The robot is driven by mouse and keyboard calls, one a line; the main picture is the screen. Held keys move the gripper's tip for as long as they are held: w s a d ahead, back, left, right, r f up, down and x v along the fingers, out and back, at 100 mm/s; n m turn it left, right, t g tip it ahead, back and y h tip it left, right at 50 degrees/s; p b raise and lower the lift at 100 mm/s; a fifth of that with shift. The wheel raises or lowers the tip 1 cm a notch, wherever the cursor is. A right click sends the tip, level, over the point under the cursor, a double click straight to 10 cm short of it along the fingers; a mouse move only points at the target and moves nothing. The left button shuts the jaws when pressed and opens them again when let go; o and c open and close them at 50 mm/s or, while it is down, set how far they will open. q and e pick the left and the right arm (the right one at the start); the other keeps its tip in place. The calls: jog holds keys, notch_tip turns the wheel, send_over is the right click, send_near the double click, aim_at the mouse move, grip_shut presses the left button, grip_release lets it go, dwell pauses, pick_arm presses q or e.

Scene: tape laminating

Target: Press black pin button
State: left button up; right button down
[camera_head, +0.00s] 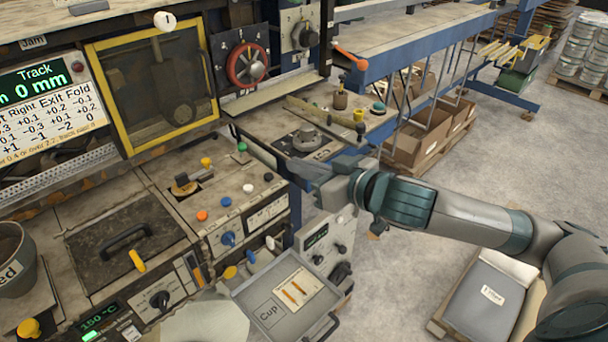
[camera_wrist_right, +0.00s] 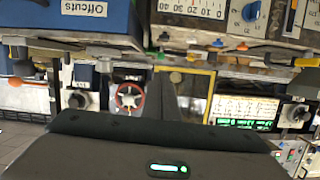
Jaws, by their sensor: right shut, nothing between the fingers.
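The black pin button (camera_head: 268,176) stands on the beige control panel, near its right edge, among several coloured buttons. My right gripper (camera_head: 296,167) comes in from the right, a little to the right of the black button. Its fingers are shut and empty, and they appear apart from the button. My left gripper is not in view.
Green (camera_head: 242,147), white (camera_head: 248,188) and blue (camera_head: 225,201) buttons stand close by. A yellow-framed door (camera_head: 160,85) and red handwheel (camera_head: 246,65) are behind. A grey Cup tray (camera_head: 268,316) is in front.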

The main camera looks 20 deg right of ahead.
jog(key=b, duration=0.1)
jog(key=p, duration=0.3)
send_over(277, 186)
jog(key=shift+s+d+f, duration=0.1)
jog(key=shift+d+f, duration=0.1)
jog(key=shift+f, duration=0.65)
jog(key=f, duration=0.1)
jog(key=f+p, duration=0.1)
jog(key=f, duration=0.1)
jog(key=shift+w+a+f, duration=0.1)
jog(key=shift+w+a, duration=0.05)
jog(key=shift+w, duration=0.05)
jog(key=shift+s+f, duration=0.1)
jog(key=shift+f, duration=0.5)
jog(key=shift+f, duration=0.1)
